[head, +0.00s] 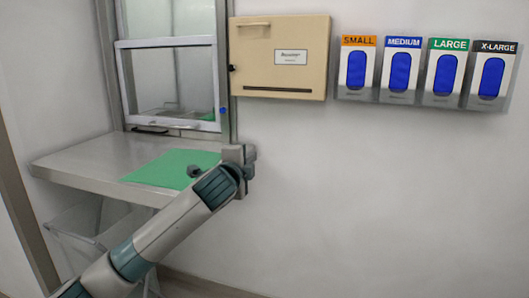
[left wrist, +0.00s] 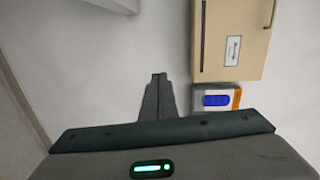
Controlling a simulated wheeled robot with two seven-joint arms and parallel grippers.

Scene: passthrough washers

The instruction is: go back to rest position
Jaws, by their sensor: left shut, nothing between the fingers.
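My left arm comes in from the lower left in the head view. My left gripper (head: 243,156) is at its end, in front of the right edge of the steel shelf (head: 75,165) and below the beige wall box. In the left wrist view the fingers of my left gripper (left wrist: 158,80) are together, with nothing between them, and plain wall behind. My right gripper is in neither view.
A green mat (head: 150,168) lies on the shelf under a sliding pass-through window (head: 165,80). The beige box (head: 270,50) hangs on the wall, with several glove dispensers (head: 400,70) to its right. The wall below the dispensers is clear.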

